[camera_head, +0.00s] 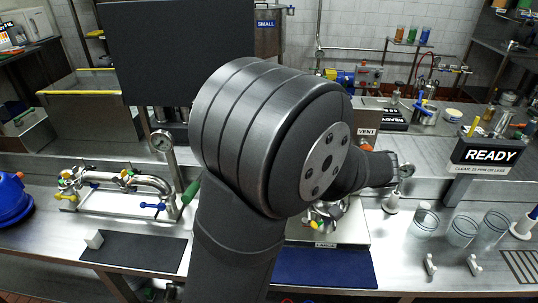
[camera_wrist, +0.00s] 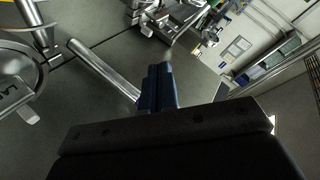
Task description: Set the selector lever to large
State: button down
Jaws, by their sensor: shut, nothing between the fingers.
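My gripper (camera_wrist: 160,75) shows in the wrist view as two dark blue fingers shut together with nothing between them. A silver bar (camera_wrist: 105,70) runs diagonally to just left of the fingers. It may be the selector lever, but I cannot tell, nor whether the fingers touch it. In the head view my dark arm covers the middle and the fingertips cannot be made out. A metal valve assembly (camera_head: 328,218) shows partly below my arm, above a label reading LARGE (camera_head: 325,245). A SMALL label (camera_head: 265,22) is at the top. The lever's setting is hidden.
A pipe manifold with a blue handle (camera_head: 150,206) stands at left, near a gauge (camera_head: 161,141). A READY display (camera_head: 489,155), clear glasses (camera_head: 462,231) and small white stands are at right. A dark blue mat (camera_head: 325,268) lies in front. A round metal part (camera_wrist: 15,75) is left in the wrist view.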

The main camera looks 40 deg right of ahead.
jog(key=w+r+n+g+h, duration=0.4)
jog(key=w+r+n+g, duration=0.2)
jog(key=r, duration=0.4)
jog(key=shift+w+d+r+g+h, duration=0.35)
jog(key=shift+d+g+h, duration=0.05)
jog(key=shift+g, duration=0.3)
jog(key=x, duration=1)
